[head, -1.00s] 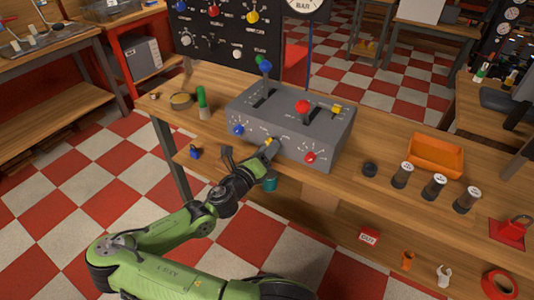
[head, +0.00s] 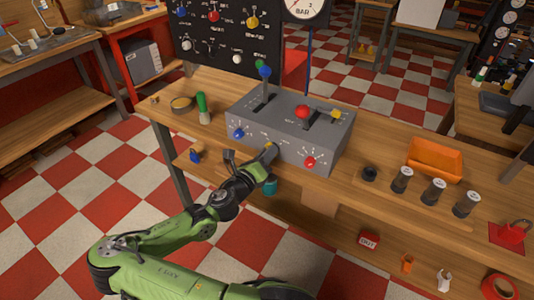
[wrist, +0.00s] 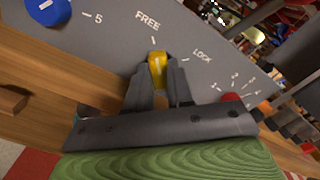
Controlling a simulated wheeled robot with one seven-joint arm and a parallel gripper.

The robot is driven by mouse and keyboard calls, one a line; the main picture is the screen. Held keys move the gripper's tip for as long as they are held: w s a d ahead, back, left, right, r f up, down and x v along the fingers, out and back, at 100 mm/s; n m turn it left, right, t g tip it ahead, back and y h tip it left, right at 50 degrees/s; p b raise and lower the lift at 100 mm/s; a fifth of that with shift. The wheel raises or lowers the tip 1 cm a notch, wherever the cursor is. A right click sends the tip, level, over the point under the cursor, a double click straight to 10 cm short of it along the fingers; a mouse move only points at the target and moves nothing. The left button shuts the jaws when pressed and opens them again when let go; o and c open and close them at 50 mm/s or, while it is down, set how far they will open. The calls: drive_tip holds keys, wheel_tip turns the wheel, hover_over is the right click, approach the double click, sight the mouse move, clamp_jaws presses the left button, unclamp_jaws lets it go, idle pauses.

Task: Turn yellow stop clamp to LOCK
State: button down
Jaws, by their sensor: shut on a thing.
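The yellow stop clamp (wrist: 157,66) is on the front face of the grey control box (head: 235,114). In the wrist view it lies between the FREE mark and the LOCK mark, its tip pointing closer to FREE. My gripper (wrist: 158,84) is shut on the clamp, one finger on each side. In the head view my gripper (head: 268,152) reaches the middle of the box's front face, and only a little of the yellow clamp shows there.
A blue knob (head: 238,133) sits left of the clamp and a red knob (head: 309,162) sits right of it. Levers stand on the box's top. An orange tray (head: 435,157) and several dark cylinders stand on the bench to the right.

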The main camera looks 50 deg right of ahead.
drive_tip(key=shift+s+f+m+p, duration=0.1)
drive_tip(key=shift+m+p, duration=0.85)
drive_tip(key=shift+m, duration=3.35)
drive_tip(key=shift+f+m+p, duration=0.1)
drive_tip(key=shift+m+p, duration=0.85)
drive_tip(key=shift+m, duration=3.35)
drive_tip(key=shift+r, duration=0.1)
drive_tip(key=c, duration=1)
unclamp_jaws()
drive_tip(key=s+a+p, duration=0.1)
drive_tip(key=a+p, duration=0.1)
drive_tip(key=a, duration=1.3)
drive_tip(key=shift+s+a, duration=0.2)
drive_tip(key=shift+a, duration=0.15)
